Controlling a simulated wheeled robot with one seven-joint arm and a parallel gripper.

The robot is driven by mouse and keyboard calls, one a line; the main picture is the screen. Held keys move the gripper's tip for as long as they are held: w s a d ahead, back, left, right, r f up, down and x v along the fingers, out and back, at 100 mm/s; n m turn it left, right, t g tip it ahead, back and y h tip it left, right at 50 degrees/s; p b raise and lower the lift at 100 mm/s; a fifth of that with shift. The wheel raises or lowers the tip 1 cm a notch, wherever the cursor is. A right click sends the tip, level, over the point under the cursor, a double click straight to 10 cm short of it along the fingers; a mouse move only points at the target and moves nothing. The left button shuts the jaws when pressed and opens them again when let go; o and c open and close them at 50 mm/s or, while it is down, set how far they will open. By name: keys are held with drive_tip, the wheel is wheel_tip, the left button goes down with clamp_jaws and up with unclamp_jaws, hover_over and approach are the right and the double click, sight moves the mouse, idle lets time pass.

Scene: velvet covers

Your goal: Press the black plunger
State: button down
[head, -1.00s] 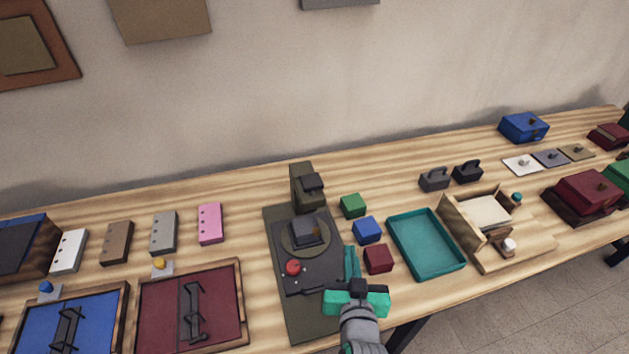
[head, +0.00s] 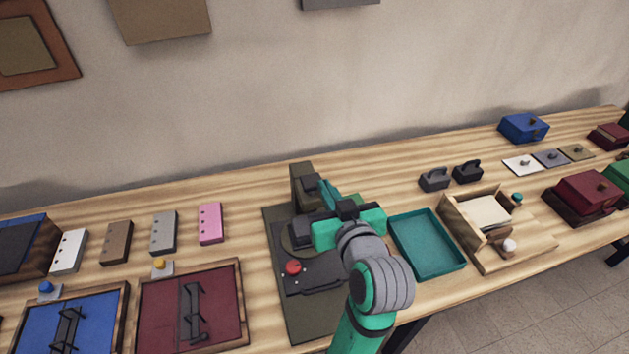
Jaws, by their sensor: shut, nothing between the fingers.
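The olive press device (head: 279,215) stands in the middle of the table, with an upright post at its back. A black block at the post's head, which looks like the black plunger (head: 310,183), sits above a round plate. A dark block (head: 300,229) lies on that plate, partly hidden by my arm. My green gripper (head: 328,192) is shut and empty. Its fingertips are at the right side of the black plunger in the picture; I cannot tell whether they touch it or are above it.
A red button (head: 292,267) is on the device's front panel. A teal tray (head: 428,246) lies to the right of my arm. Maroon (head: 218,310) and blue (head: 92,318) framed panels lie at the front left. My arm hides the small coloured cubes.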

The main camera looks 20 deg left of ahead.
hover_over(315, 187)
wheel_tip(315, 187, down, 2)
wheel_tip(315, 187, down, 4)
drive_tip(key=shift+s+a+r, duration=0.1)
drive_tip(key=shift+r, duration=0.15)
drive_tip(key=shift+f, duration=0.5)
